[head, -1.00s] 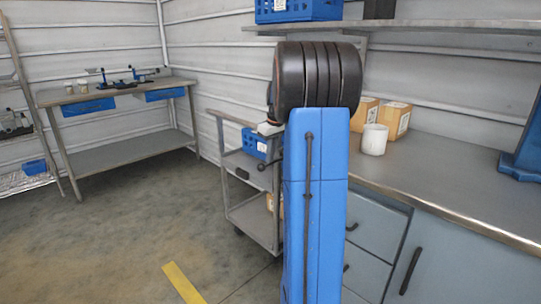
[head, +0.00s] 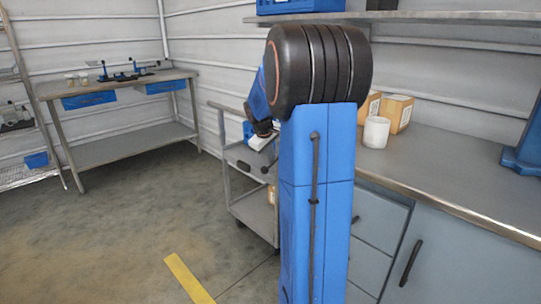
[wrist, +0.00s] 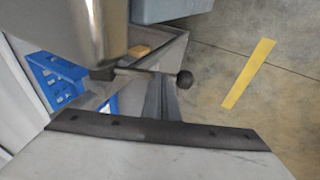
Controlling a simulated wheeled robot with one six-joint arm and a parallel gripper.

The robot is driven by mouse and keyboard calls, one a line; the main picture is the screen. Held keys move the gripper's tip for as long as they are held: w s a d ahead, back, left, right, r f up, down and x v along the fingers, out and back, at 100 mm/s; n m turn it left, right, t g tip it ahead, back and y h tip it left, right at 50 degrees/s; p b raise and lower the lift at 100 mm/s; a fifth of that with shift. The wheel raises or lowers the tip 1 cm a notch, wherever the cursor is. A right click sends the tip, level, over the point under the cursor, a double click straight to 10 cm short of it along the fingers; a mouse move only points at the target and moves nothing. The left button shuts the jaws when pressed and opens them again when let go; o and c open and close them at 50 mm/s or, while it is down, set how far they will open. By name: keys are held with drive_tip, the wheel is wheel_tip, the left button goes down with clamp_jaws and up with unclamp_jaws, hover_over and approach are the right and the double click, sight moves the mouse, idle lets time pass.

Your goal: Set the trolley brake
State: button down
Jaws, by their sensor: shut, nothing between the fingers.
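The grey trolley (head: 250,208) stands beside the counter, partly hidden by my blue arm. Its brake lever is a thin rod with a black ball knob (wrist: 185,79). In the wrist view the rod runs roughly sideways from a dark pivot beside a silver post (wrist: 98,35). The knob also shows small in the head view (head: 264,170). My gripper (wrist: 162,100) is shut and empty, its fingers pointing toward the rod near the knob. Whether they touch it I cannot tell. In the head view my gripper (head: 262,142) is above the trolley, its fingertips unclear.
A blue crate (wrist: 50,80) sits on the trolley, and a cardboard box (wrist: 140,51) shows lower down. The counter (head: 440,185) at right holds a white cup (head: 376,132) and cardboard boxes (head: 397,113). The floor (head: 120,225) to the left is open, with a yellow stripe (head: 188,279).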

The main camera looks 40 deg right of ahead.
drive_tip(key=d+f+h, duration=0.1)
drive_tip(key=d+f, duration=0.2)
drive_tip(key=f, duration=0.5)
drive_tip(key=shift+d+h, duration=0.25)
drive_tip(key=shift+h, duration=0.05)
idle(0.5)
idle(0.6)
